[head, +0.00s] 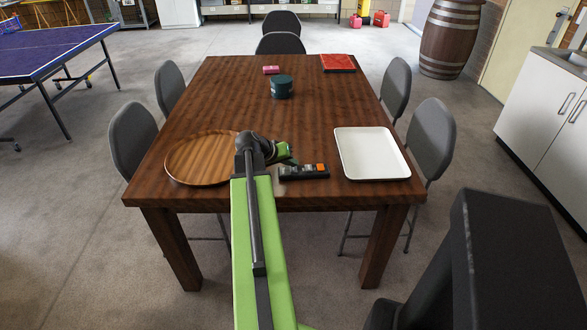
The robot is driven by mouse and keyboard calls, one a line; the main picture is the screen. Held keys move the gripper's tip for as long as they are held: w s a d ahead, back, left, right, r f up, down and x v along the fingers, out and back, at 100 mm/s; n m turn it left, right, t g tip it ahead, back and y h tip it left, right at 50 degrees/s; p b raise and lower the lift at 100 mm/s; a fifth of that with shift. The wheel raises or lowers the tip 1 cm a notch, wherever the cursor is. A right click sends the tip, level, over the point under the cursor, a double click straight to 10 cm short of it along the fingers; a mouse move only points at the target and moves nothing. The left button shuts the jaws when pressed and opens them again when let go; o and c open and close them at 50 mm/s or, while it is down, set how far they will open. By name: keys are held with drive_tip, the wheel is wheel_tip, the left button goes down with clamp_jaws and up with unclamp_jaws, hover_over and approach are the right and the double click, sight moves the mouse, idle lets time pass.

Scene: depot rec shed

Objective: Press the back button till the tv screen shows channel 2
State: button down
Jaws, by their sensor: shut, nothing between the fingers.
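A small dark remote-like block (304,172) with an orange button and a few greyish ones lies near the front edge of the wooden table (310,120). Its left end is close to my gripper and partly hidden by it. I cannot tell which button is the back button. My gripper (291,160) is shut and empty, just above or beside the block's left end; I cannot tell whether it touches. No tv screen is in view.
A round wooden tray (192,160) lies left of my gripper and a white tray (371,153) lies right of the block. A dark green tin (282,87), a pink block (271,70) and a red item (338,63) are farther back. Grey chairs surround the table.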

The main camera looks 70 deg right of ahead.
sight(292, 170)
drive_tip(key=shift+f+b, duration=0.4)
idle(0.6)
drive_tip(key=shift+r+p, duration=0.85)
wheel_tip(292, 170, up, 5)
drive_tip(key=p, duration=0.5)
drive_tip(key=shift+r, duration=0.1)
